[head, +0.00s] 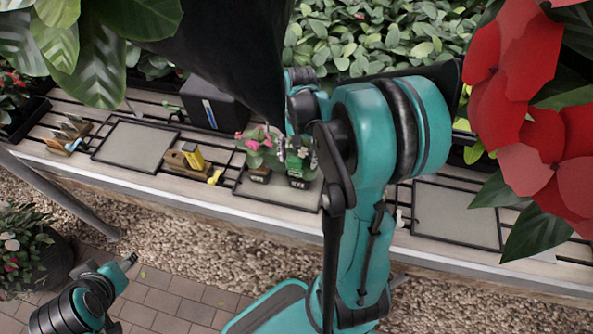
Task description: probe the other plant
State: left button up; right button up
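Two small potted plants stand on the middle tray (246,192). The left one has pink flowers (256,141) and a dark labelled pot (260,175). The right one is green, in a dark labelled pot (299,182). My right gripper (297,155) points down over the right plant; its grey fingertips look spread, one on each side of the leaves. I cannot tell whether they touch it. A yellow meter-like tool (193,157) leans on a wooden block (178,161), left of the tray. My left arm's end (130,261) is low at the left; its finger state is unclear.
The slatted bench (225,205) also bears an empty left tray (135,145), an empty right tray (455,215), a dark box (213,103) and wooden pieces (70,131). Red flowers (525,75) and large leaves (100,60) block the upper corners. My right arm hides the bench's middle right.

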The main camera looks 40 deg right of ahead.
notch_tip(320, 180, up, 12)
jog(key=w+d, duration=0.1)
jog(key=shift+w, duration=0.15)
dwell(0.4)
